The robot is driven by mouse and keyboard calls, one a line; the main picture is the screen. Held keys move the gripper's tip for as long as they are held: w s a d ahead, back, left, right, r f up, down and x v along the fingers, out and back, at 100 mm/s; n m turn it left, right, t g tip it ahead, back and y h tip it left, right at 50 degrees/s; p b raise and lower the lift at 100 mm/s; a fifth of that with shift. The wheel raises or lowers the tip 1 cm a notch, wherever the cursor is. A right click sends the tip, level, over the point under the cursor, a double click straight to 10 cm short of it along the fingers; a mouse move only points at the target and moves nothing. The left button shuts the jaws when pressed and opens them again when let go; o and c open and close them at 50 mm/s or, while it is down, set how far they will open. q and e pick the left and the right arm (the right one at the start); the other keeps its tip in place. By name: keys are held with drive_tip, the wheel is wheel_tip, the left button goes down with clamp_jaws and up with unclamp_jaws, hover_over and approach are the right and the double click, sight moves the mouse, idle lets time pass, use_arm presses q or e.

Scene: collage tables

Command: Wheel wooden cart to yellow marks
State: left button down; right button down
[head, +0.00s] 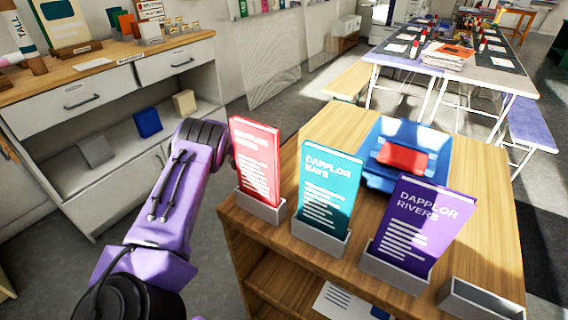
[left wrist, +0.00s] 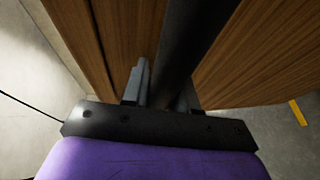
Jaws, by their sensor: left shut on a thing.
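The wooden cart (head: 325,122) stands in the lower middle of the head view, with an open shelf below its top. My purple left arm reaches to the cart's left side. The left gripper itself is hidden there in the head view. In the left wrist view the left gripper (left wrist: 165,95) is shut on a dark bar (left wrist: 195,35), seemingly the cart's handle, beside the cart's wood panels (left wrist: 265,50). A yellow mark (left wrist: 298,112) lies on the grey floor at the right of that view. My right gripper is not in view.
Red (head: 256,160), teal (head: 327,190) and purple (head: 418,225) cards stand in holders on the cart, near a blue tray (head: 440,150). A drawer cabinet (head: 110,85) stands left. Long tables (head: 490,75) and benches (head: 530,130) stand behind. Grey floor is open between cabinet and cart.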

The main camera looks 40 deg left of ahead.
use_arm(q)
drive_tip(key=shift+a, duration=0.15)
drive_tip(key=c, duration=1)
unclamp_jaws()
drive_tip(key=shift+b+v, duration=0.6)
drive_tip(key=shift+v, duration=4.65)
